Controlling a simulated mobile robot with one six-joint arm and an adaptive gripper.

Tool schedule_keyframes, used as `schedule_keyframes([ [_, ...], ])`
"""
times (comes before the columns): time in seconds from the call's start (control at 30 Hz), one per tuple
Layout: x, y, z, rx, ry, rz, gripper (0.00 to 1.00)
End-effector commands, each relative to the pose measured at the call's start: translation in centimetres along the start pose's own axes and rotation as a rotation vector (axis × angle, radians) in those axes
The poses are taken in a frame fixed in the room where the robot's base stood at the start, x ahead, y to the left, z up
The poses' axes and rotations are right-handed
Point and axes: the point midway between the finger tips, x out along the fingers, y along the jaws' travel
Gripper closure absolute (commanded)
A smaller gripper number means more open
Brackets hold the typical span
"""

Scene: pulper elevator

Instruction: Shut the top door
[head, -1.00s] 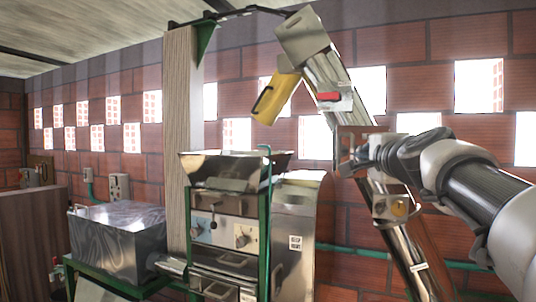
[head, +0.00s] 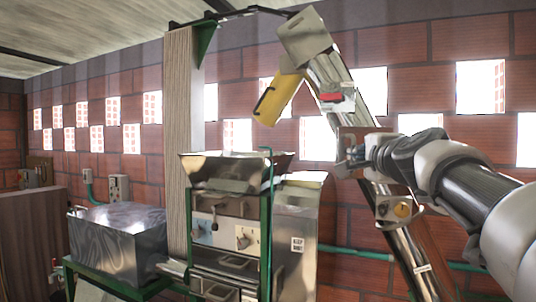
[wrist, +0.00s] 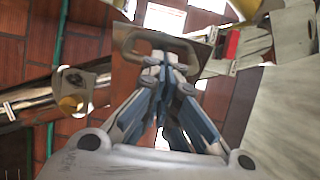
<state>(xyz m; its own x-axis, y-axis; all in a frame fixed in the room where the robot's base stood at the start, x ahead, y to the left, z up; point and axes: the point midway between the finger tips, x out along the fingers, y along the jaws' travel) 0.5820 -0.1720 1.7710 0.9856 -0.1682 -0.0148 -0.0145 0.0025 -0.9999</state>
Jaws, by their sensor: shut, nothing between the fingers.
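The top door appears to be the small metal plate (head: 365,132) standing out from the slanted elevator tube (head: 343,85), partly hidden by my gripper. In the wrist view its brownish face (wrist: 128,63) carries a loop handle (wrist: 128,38). My gripper (head: 346,160) is beside the door in the head view. In the wrist view my gripper (wrist: 163,66) is shut and empty, with its fingertips at the lower side of the handle loop. I cannot tell whether they touch it. A red latch (head: 330,97) sits on the tube above the door; it also shows in the wrist view (wrist: 232,43).
A yellow spout (head: 279,98) hangs from the elevator head at left. The pulper hopper (head: 235,168) and a grey cabinet (head: 310,220) stand left. A brick wall is behind.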

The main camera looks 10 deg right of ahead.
Motion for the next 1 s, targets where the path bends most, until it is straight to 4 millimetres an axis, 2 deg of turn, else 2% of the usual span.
schedule_keyframes([
  [0.6, 5.1, -0.3, 2.4, 0.002, -0.006, 0.000, 1.00],
  [1.0, 6.5, -0.4, 2.8, 0.002, -0.011, -0.003, 1.00],
])
